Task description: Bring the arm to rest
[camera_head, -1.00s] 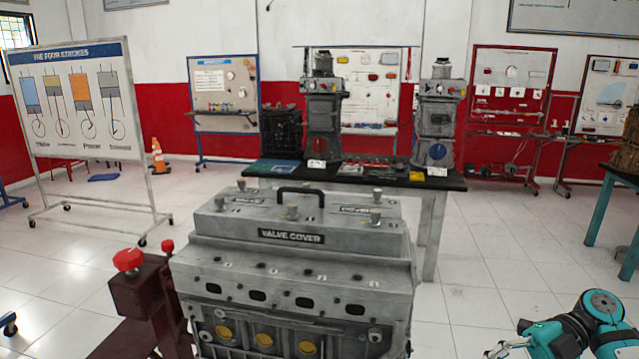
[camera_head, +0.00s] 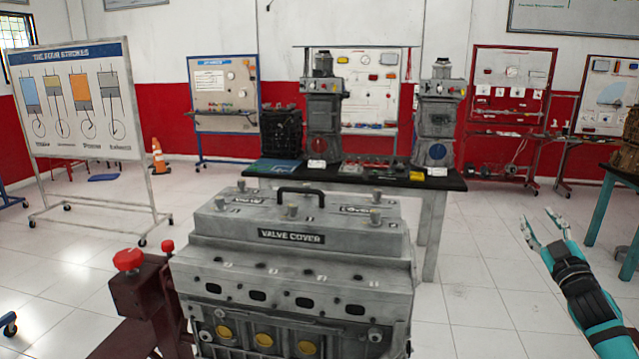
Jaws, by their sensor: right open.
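My right gripper (camera_head: 541,228) is raised at the right of the head view, with its two fingers spread and nothing between them. My right forearm, teal and black, runs down from it to the bottom right corner. The gripper is apart from the engine, over the white tiled floor in the picture. My left gripper does not show.
A grey engine with a valve cover (camera_head: 291,236) stands in front, beside a dark red stand (camera_head: 143,300) with red knobs. A workbench (camera_head: 455,183) carrying machines is behind it. A teal-legged table (camera_head: 605,215) stands at the right. Open floor (camera_head: 485,265) lies between.

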